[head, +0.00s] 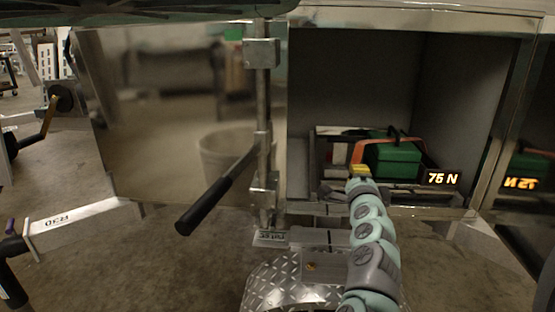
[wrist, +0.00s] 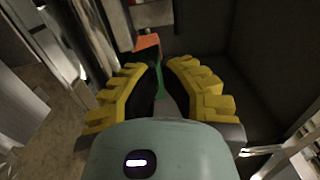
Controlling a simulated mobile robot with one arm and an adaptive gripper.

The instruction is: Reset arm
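My arm reaches from the bottom of the head view up to the opening of a metal trailer compartment (head: 370,75). My gripper (head: 360,170) is at the compartment's front, left of and in front of a green case (head: 393,160) with a dark handle. In the wrist view the yellow fingers of my gripper (wrist: 158,66) stand apart with a narrow gap. A thin green strip shows in the gap, and an orange piece (wrist: 147,44) lies beyond the fingertips. I see nothing clearly gripped.
A lit "75 N" display (head: 442,178) is at the compartment's right front. A latch bar with a black-gripped lever (head: 215,192) stands left of the opening, before a shiny panel (head: 165,100). A tread-plate step (head: 280,280) is below. The compartment's upper part is empty.

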